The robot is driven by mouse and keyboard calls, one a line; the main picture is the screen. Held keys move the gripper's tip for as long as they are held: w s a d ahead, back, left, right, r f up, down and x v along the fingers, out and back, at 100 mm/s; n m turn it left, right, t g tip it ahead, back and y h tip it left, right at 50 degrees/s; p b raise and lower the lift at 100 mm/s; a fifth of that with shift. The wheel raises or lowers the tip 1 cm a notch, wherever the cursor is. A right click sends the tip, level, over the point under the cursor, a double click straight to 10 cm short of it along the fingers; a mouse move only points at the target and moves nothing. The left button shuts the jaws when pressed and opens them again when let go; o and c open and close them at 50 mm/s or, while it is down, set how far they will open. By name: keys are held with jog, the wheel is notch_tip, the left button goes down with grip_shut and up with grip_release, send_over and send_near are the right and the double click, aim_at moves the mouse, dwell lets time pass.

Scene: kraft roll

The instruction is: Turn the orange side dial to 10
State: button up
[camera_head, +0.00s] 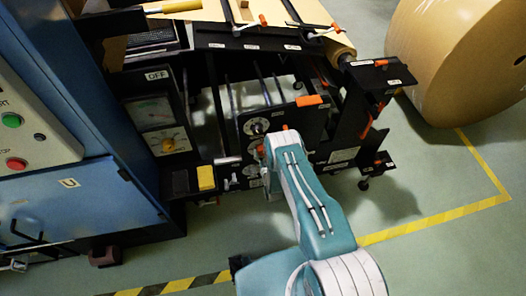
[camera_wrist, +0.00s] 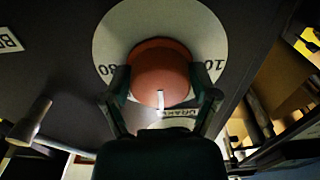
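The orange side dial (camera_wrist: 160,72) is a round knob on a white scale disc (camera_wrist: 112,38) on a dark panel, in the wrist view. Its white pointer line points down in that picture. The mark 10 is at the right of the disc and what looks like 80 is at the left, both upside down. My gripper (camera_wrist: 160,78) has one finger on each side of the knob, and both fingertips appear to touch it. In the head view my teal and white arm reaches to the black machine panel and hides most of the gripper and the dial.
A light peg (camera_wrist: 32,122) sticks out left of the dial. In the head view are a blue cabinet (camera_head: 95,200) with buttons, a yellow block (camera_head: 206,177), black brackets (camera_head: 382,75) and a large kraft roll (camera_head: 455,60). Green floor with striped tape is open at right.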

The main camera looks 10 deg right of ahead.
jog(key=shift+c, duration=0.9)
jog(key=shift+w+r+n, duration=0.1)
jog(key=shift+n, duration=0.2)
jog(key=n, duration=0.8)
jog(key=shift+w+r, duration=0.1)
jog(key=n, duration=0.4)
jog(key=shift+a+n, duration=0.1)
jog(key=shift+n, duration=0.2)
jog(key=shift+o, duration=0.3)
jog(key=shift+n, duration=2.3)
jog(key=o, duration=1)
jog(key=shift+a, duration=0.1)
